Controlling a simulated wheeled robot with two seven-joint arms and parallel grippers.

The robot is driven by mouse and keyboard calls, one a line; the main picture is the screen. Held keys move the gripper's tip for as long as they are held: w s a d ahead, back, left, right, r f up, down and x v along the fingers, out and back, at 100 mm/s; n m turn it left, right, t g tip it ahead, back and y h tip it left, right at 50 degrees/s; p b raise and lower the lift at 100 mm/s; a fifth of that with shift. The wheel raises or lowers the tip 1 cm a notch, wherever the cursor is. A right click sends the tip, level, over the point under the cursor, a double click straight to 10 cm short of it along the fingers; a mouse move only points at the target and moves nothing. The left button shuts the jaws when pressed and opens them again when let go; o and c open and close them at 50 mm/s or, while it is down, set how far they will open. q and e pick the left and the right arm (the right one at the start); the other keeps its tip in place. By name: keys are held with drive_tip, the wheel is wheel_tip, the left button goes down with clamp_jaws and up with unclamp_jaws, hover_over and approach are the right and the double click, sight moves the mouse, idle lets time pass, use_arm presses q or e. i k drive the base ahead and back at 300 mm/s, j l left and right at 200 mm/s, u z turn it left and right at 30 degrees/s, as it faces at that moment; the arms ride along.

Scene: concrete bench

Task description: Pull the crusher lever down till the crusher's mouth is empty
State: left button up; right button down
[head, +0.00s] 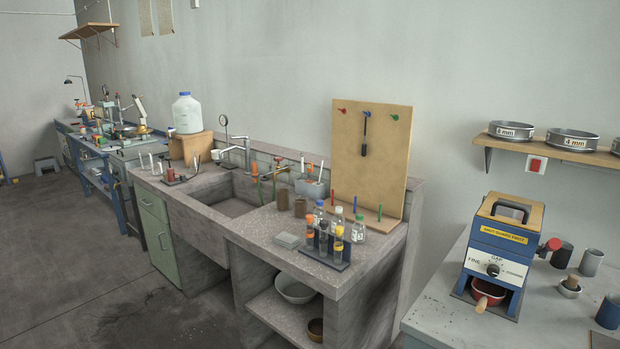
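A blue crusher (493,250) stands on the grey bench at the right. Its front has a white plate marked GAP, FINE and COARSE with a black knob, and a yellow warning strip above. A short arm with a red ball end (553,244) sticks out on its right side; it looks like the lever. The top (511,211) is a wooden-coloured piece with a black handle. The mouth's inside cannot be seen from here. A red pan (487,290) sits in the opening at the crusher's foot. Neither of my grippers is in view.
Several grey and dark cups (591,262) and a small mortar (570,286) stand right of the crusher. A shelf (555,148) with sieves hangs above. A concrete sink bench (215,210) stands further left.

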sight(553, 244)
drive_tip(key=i+l+z, duration=0.2)
drive_tip(key=l, duration=0.25)
drive_tip(key=i+l+z, duration=0.2)
drive_tip(key=l, duration=0.2)
drive_tip(key=i+l+z, duration=0.1)
drive_tip(key=l+z, duration=0.15)
drive_tip(key=l, duration=0.2)
drive_tip(key=i+l+z, duration=0.2)
drive_tip(key=l, duration=0.15)
